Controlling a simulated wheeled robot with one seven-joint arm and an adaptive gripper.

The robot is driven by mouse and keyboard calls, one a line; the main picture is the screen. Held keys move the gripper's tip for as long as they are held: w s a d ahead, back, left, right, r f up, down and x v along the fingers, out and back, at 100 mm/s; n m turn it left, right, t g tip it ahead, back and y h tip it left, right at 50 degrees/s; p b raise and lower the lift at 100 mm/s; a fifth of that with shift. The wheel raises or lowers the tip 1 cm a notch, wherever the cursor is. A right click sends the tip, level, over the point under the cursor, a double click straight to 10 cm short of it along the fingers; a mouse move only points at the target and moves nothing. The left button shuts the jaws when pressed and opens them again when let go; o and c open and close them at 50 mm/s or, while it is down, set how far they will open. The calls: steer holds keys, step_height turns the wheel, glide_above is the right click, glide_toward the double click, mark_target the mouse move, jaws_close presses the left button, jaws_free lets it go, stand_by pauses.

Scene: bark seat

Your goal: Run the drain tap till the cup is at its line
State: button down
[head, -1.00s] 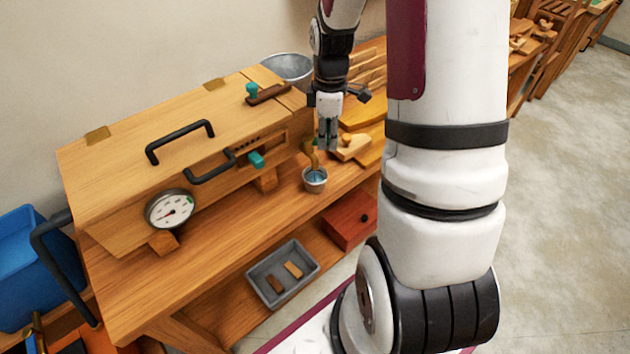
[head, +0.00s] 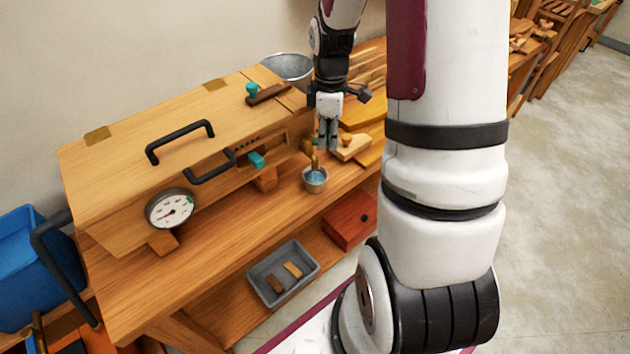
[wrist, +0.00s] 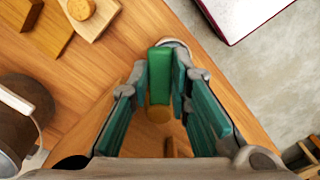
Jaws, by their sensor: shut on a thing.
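The cup (head: 315,183) is a small grey metal cup on the bench, below the brass drain tap (head: 315,161) at the box's right end. Bluish liquid shows inside it; I cannot make out its line. My gripper (head: 327,146) points down at the tap. In the wrist view my gripper (wrist: 160,82) has its pads shut on the green tap handle (wrist: 160,70), with a round brass part (wrist: 159,115) just below it. Part of the cup's rim (wrist: 174,42) shows behind the handle. Whether liquid is running from the spout is too small to tell.
The wooden box (head: 110,175) with black handles and a dial gauge (head: 171,209) fills the bench's left. A metal bucket (head: 288,68) stands behind. Wooden pieces (head: 352,148) lie right of my gripper. A grey tray (head: 262,289) and red box (head: 350,220) sit below.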

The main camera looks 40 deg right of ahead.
steer(key=shift+s+d, duration=0.1)
steer(key=shift+s, duration=0.05)
stand_by(0.3)
steer(key=a+m, duration=0.1)
steer(key=m, duration=0.2)
steer(key=a+m, duration=0.1)
steer(key=m, duration=0.2)
steer(key=s+a+m, duration=0.1)
steer(key=m, duration=0.2)
steer(key=shift+s+a+m, duration=0.1)
steer(key=shift+a+m, duration=0.2)
steer(key=shift+m, duration=0.1)
steer(key=c, duration=1.5)
jaws_free()
step_height(320, 180, up, 8)
steer(key=p, duration=0.4)
